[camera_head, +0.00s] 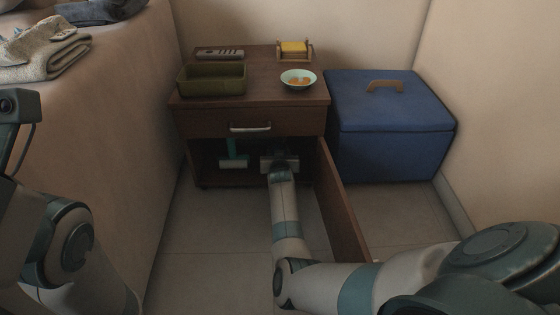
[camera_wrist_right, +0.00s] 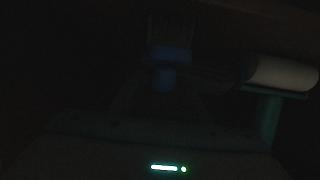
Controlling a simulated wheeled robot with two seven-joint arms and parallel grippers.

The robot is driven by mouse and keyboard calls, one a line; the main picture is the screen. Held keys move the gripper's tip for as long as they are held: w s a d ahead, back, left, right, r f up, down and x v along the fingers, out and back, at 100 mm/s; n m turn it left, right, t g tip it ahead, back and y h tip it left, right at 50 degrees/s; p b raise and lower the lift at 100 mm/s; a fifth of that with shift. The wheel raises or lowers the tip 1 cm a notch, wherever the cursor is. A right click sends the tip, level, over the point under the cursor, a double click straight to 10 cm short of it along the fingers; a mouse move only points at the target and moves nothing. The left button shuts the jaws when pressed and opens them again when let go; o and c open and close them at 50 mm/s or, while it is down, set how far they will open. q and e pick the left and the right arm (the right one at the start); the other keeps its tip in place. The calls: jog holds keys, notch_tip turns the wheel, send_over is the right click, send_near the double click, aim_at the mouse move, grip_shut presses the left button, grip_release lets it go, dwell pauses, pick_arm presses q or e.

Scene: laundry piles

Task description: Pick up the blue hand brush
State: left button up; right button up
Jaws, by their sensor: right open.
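The blue hand brush (camera_wrist_right: 167,56) shows dimly in the dark right wrist view, near the upper middle, ahead of my right gripper. Its far end is hard to make out. I cannot pick it out in the head view, where my right gripper hides part of the cabinet. My right gripper (camera_head: 280,161) reaches into the open lower compartment of the brown nightstand (camera_head: 220,122). It is open, and I see nothing held in it; its fingers are barely visible in the dark. My left arm shows at the left edge of the head view, but its gripper does not.
A lint roller (camera_head: 233,162) with a teal handle is left of my right gripper; it also shows in the wrist view (camera_wrist_right: 282,74). The open cabinet door (camera_head: 343,200) stands right of my forearm. A blue lidded box (camera_head: 390,135) is right of the nightstand.

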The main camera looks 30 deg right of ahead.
jog(key=shift+w, duration=0.15)
jog(key=shift+c, duration=0.6)
grip_shut()
jog(key=shift+r, duration=0.1)
